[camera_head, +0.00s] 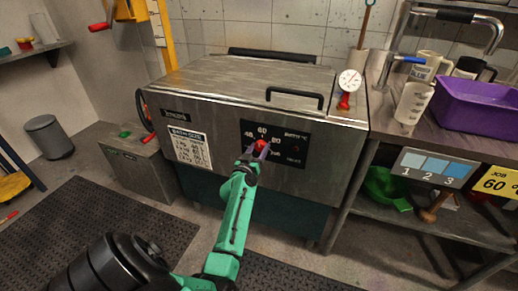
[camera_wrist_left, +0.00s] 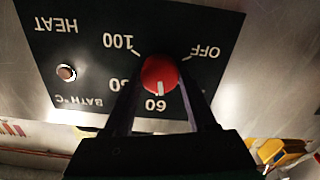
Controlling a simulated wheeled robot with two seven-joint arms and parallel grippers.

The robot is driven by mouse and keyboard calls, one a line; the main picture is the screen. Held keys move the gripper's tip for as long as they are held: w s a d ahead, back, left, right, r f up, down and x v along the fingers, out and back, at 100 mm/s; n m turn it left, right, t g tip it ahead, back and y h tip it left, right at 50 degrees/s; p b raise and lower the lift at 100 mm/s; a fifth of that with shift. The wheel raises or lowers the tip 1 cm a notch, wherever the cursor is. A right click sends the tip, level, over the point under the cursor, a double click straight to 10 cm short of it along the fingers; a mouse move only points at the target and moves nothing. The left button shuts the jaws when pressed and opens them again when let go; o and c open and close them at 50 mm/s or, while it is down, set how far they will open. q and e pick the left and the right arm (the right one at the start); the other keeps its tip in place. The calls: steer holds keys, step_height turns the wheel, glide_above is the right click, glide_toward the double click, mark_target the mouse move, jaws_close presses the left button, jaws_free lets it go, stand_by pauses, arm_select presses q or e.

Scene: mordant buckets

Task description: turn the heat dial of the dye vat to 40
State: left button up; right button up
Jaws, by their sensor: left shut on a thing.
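The dye vat (camera_head: 225,88) is a steel box with a black control panel (camera_head: 290,155) on its front. The red heat dial (camera_head: 261,144) is on this panel, with 60 above it and 40 to its left in the head view. My left gripper (camera_head: 260,152) is shut on the dial from the front. In the left wrist view, which looks upside down, the fingers are on either side of the red dial (camera_wrist_left: 160,72). Its white mark points at the 60. The 40 is hidden in the wrist view. My right gripper is not in view.
The vat lid has a black handle (camera_head: 294,93). A round gauge (camera_head: 349,82) stands at the vat's right edge. The right bench holds a jug (camera_head: 413,103) and a purple bin (camera_head: 478,108). A yellow card reading JOB 60 (camera_head: 495,182) hangs there. A metal box (camera_head: 137,157) stands left.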

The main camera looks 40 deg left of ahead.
arm_select(q)
steer(key=n+p, duration=0.1)
steer(key=n, duration=0.4)
steer(key=shift+a, duration=0.1)
steer(key=shift+n, duration=2.3)
steer(key=shift+f, duration=0.1)
steer(key=o, duration=1.4)
